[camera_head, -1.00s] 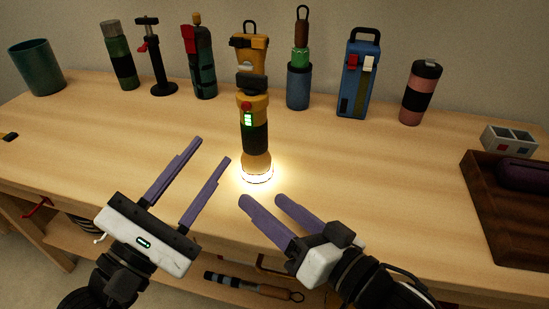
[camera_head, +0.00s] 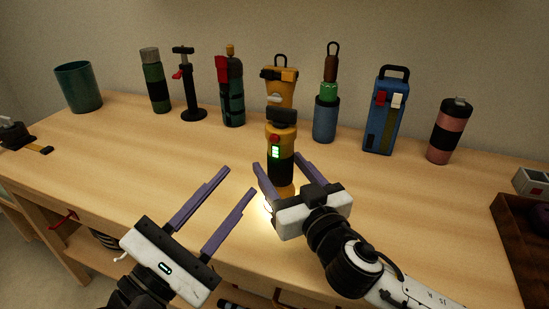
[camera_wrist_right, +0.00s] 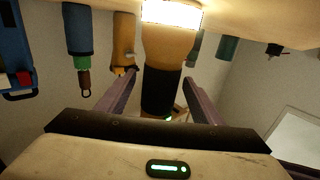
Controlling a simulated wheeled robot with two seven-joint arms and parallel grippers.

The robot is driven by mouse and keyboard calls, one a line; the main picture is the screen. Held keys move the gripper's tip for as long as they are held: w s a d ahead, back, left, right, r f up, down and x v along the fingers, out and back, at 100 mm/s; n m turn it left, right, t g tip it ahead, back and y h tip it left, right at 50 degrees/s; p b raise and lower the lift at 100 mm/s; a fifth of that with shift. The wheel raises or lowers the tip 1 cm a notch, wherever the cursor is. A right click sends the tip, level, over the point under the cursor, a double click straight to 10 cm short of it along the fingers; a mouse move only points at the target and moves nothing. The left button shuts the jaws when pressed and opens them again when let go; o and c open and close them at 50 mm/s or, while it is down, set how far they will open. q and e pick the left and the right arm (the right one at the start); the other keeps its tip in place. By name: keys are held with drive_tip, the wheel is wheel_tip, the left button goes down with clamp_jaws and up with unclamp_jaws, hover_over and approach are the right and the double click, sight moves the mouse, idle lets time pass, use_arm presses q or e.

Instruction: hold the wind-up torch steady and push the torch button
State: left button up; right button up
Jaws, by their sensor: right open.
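The wind-up torch (camera_head: 280,168), yellow with a black grip, stands upright, lens down, on the bench. A red button (camera_head: 275,139) and green lights (camera_head: 275,153) show on its near side, and light glows at its base. My right gripper (camera_head: 279,163) is open, with one finger on each side of the torch; contact cannot be told. In the right wrist view, the torch (camera_wrist_right: 163,92) appears upside down between the fingers, its lens bright. My left gripper (camera_head: 240,180) is open and empty, left of the torch and nearer the bench's front.
Behind the torch stand a yellow lamp (camera_head: 280,90), a blue lantern (camera_head: 384,112), a pink bottle (camera_head: 448,130) and several other upright items. A green cup (camera_head: 78,88) is at the back left. A brown tray (camera_head: 515,225) is at the right. The bench's left middle is clear.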

drive_tip(key=x, duration=0.4)
drive_tip(key=shift+w+a, duration=0.15)
drive_tip(key=shift+w, duration=0.2)
drive_tip(key=c, duration=1.3)
use_arm(q)
clamp_jaws()
use_arm(e)
drive_tip(key=shift+c, duration=0.2)
idle(0.4)
